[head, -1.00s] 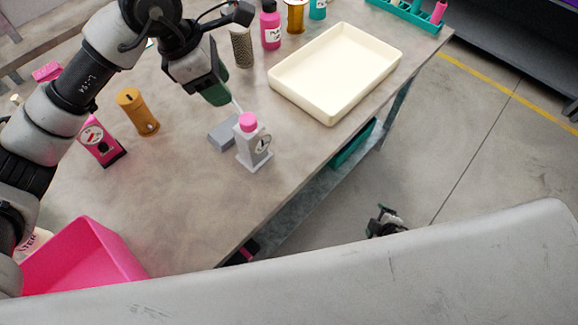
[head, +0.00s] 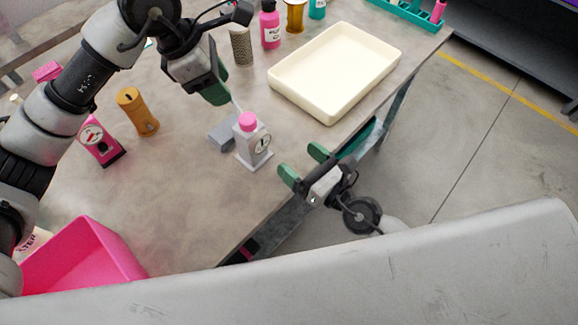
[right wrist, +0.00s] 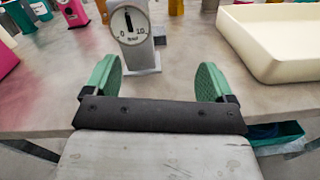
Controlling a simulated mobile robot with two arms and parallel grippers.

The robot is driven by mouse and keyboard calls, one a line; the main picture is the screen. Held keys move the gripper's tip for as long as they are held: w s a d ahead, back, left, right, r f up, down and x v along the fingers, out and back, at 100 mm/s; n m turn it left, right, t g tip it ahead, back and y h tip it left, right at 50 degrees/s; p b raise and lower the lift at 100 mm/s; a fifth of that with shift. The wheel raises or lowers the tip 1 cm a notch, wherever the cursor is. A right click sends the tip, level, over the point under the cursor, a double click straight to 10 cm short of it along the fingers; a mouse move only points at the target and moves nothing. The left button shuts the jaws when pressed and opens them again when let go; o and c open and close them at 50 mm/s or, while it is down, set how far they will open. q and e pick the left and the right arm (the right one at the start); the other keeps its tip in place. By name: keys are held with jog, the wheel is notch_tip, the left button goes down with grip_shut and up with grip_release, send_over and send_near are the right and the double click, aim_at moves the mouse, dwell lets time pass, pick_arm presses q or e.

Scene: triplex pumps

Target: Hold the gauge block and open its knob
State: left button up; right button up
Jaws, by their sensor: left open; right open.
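The gauge block (head: 252,148) is a grey upright block with a round dial and a pink knob (head: 247,121) on top. It stands on the table near its front edge. In the right wrist view the gauge block (right wrist: 133,40) is straight ahead, beyond my fingertips, with its knob out of frame. My left gripper (head: 222,92) has green fingers, is open, and hangs just behind and above the gauge block, apart from the knob. My right gripper (head: 303,168) is open and empty at the table edge, to the right of the gauge block; its green fingers also show in the right wrist view (right wrist: 158,82).
A cream tray (head: 335,112) is at the right, a pink gauge (head: 100,142) and an orange container (head: 137,112) at the left. A pink bin (head: 85,255) is front left. The front middle of the table is clear.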

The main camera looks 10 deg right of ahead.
aim_at(247, 118)
jog(key=a+n, duration=0.1)
jog(key=s+a+n+y, duration=0.1)
jog(key=a+n, duration=0.1)
jog(key=shift+a+g, duration=0.1)
jog(key=shift+g, duration=0.3)
jog(key=x, duration=1)
jog(key=shift+w+a, duration=0.15)
jog(key=shift+w, duration=0.1)
